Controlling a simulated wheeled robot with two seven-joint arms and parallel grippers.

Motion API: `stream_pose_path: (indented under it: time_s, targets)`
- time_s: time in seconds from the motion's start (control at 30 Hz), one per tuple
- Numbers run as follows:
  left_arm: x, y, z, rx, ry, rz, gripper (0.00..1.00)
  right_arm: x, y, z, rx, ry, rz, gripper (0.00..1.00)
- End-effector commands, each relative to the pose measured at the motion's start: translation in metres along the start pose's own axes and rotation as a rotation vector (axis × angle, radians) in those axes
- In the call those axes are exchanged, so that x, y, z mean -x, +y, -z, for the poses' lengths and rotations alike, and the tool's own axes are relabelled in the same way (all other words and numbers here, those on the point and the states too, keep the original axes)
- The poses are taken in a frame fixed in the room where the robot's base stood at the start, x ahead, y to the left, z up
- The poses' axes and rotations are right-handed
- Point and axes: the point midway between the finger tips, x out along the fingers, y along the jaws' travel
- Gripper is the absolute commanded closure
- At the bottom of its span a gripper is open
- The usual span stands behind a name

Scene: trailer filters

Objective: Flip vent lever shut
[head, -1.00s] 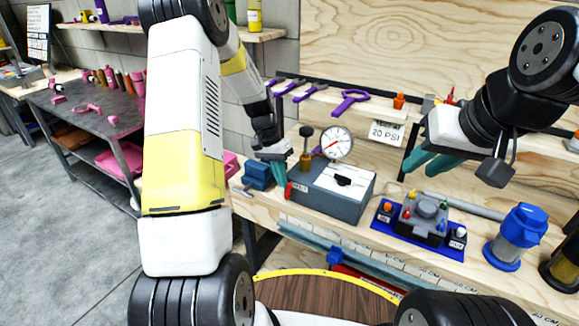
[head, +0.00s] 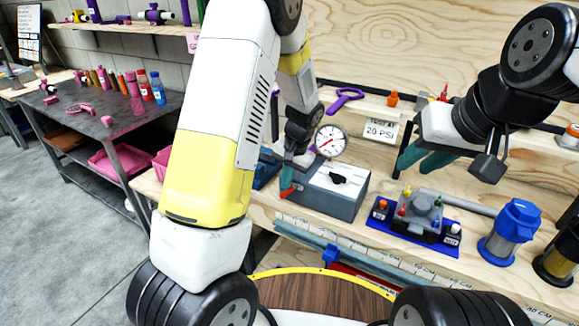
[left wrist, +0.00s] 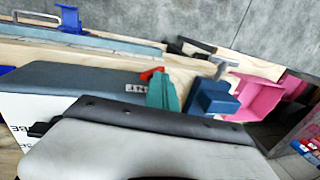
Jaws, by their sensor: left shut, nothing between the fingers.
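The vent lever (head: 288,191) is a small red handle at the left end of the grey gauge box (head: 335,205); it looks slanted. In the left wrist view the red lever (left wrist: 152,73) shows beside the fingertips, above a partly covered label. My left gripper (head: 287,178), with teal fingers, is shut and empty, right at the lever; I cannot tell whether it touches. Its fingers also show in the left wrist view (left wrist: 163,92). My right gripper (head: 425,160) hangs above the bench to the right, away from the lever; its finger gap is unclear.
A round gauge (head: 330,141) and a black knob (head: 338,179) are on the box. A blue block (left wrist: 212,98) lies close beside the fingers. A blue tray (head: 410,228) with fittings and a blue-capped filter (head: 510,232) stand to the right.

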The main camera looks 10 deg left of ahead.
Motion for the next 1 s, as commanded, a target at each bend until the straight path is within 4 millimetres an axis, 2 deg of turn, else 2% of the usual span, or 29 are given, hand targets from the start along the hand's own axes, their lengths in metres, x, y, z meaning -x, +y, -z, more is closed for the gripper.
stream_pose_path:
  time_s: [0.03,0.37,0.73,1.0]
  targets:
    - [0.0,0.007,0.0,-0.012,-0.001,0.043,1.0,0.0,0.0,0.0,0.0,0.0,0.0,0.72]
    - [-0.004,0.022,0.0,-0.005,-0.001,0.277,1.0,0.0,0.0,0.0,0.0,0.0,0.0,0.72]
    - [-0.013,0.04,0.0,0.0,-0.002,0.265,1.0,0.0,0.0,0.0,0.0,0.0,0.0,0.72]
    - [-0.013,0.038,0.0,0.002,-0.002,0.264,1.0,0.0,0.0,0.0,0.0,0.0,0.0,0.72]
